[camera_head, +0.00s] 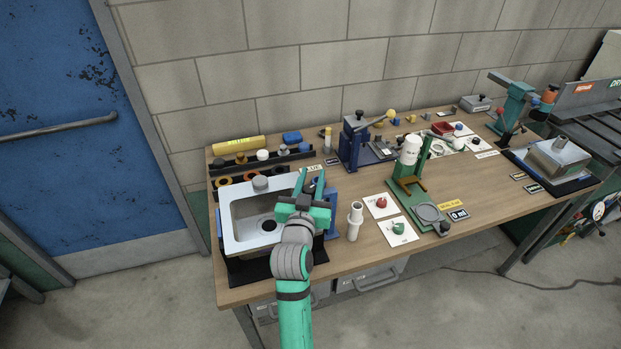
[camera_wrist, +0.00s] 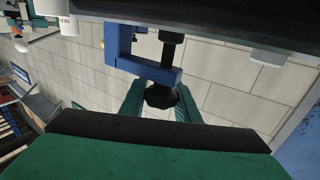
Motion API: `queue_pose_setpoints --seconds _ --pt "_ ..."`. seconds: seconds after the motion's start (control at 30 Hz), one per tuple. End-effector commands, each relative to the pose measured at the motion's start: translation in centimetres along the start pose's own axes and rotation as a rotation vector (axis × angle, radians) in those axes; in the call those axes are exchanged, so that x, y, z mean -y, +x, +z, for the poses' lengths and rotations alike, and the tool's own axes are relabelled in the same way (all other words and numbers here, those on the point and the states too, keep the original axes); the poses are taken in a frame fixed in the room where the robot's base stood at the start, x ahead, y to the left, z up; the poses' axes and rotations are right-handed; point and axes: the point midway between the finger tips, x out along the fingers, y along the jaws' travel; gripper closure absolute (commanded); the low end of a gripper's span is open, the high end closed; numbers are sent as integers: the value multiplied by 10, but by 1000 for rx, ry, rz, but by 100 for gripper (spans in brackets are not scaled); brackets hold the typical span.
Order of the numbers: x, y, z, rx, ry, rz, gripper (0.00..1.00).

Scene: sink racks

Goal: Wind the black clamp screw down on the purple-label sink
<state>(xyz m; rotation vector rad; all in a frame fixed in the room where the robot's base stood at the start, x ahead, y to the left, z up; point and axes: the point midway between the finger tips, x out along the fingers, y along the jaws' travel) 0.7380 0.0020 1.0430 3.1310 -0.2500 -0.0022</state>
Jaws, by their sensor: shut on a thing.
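A steel sink with a pale rim (camera_head: 234,236) stands at the left end of the bench on a black base. My gripper (camera_head: 305,203) is at the right side of this sink and hides part of it. In the wrist view, a blue clamp frame (camera_wrist: 150,69) hangs at a dark edge, with a black clamp screw (camera_wrist: 168,50) through its arm. The screw's black knob (camera_wrist: 160,97) sits between the green fingers of my gripper (camera_wrist: 160,100), which is shut on it. I cannot make out a purple label on the sink.
A second sink (camera_head: 556,160) stands at the far right. A white bottle-shaped part (camera_head: 355,220) and a green press stand (camera_head: 405,195) stand right of my gripper. Black racks with round parts (camera_head: 240,181) lie behind the left sink. The bench's front right has free room.

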Motion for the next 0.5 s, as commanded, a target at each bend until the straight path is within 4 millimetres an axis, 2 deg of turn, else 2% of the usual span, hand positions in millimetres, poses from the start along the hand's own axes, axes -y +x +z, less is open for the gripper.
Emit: queue_pose_setpoints --seconds 0.47,0.5 --pt "-2 0 0 0 0 38 94" --pt "-2 0 0 0 1 38 69"
